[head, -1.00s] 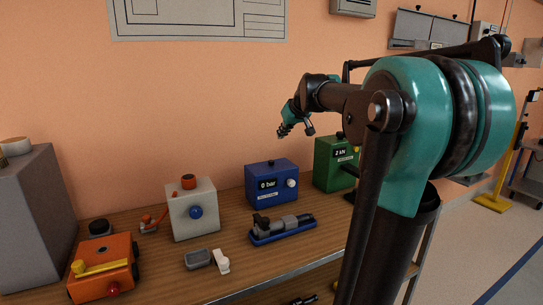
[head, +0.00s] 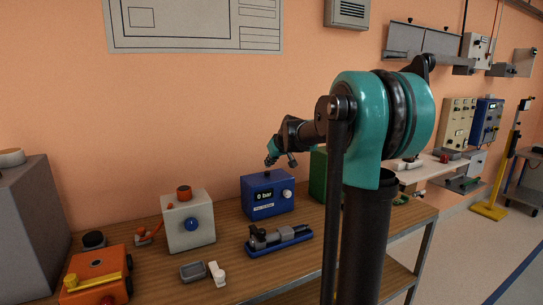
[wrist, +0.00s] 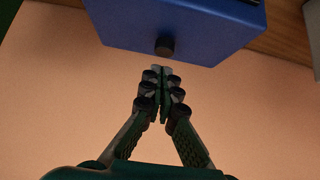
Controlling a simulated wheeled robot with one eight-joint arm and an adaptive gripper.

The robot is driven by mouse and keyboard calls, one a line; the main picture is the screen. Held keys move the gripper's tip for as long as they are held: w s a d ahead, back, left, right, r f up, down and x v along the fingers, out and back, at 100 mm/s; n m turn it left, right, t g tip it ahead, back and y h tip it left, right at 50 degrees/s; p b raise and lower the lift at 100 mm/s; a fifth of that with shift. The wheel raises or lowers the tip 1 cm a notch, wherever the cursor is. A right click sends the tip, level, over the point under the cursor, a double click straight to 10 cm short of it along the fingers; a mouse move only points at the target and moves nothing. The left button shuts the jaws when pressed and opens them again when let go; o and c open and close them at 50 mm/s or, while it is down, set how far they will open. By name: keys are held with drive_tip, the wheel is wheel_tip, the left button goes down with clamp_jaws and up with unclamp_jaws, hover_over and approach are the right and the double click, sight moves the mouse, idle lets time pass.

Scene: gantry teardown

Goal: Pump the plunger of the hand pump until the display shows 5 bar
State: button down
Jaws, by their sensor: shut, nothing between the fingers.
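A white box (head: 177,226) with an orange top stands left of the display box. A green box (head: 318,172) on the right is partly hidden by my arm. A grey tray (head: 193,271), a white piece (head: 217,273) and an orange box (head: 97,282) are nearer the front.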

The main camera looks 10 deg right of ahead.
sight(268, 173)
drive_tip(key=shift+f, duration=0.85)
drive_tip(key=shift+s+f, duration=0.15)
drive_tip(key=shift+f, duration=0.85)
wheel_tip(268, 173, up, 5)
drive_tip(key=shift+s+f, duration=0.1)
drive_tip(key=shift+f, duration=0.05)
drive_tip(key=v, duration=0.9)
drive_tip(key=shift+s+d, duration=0.1)
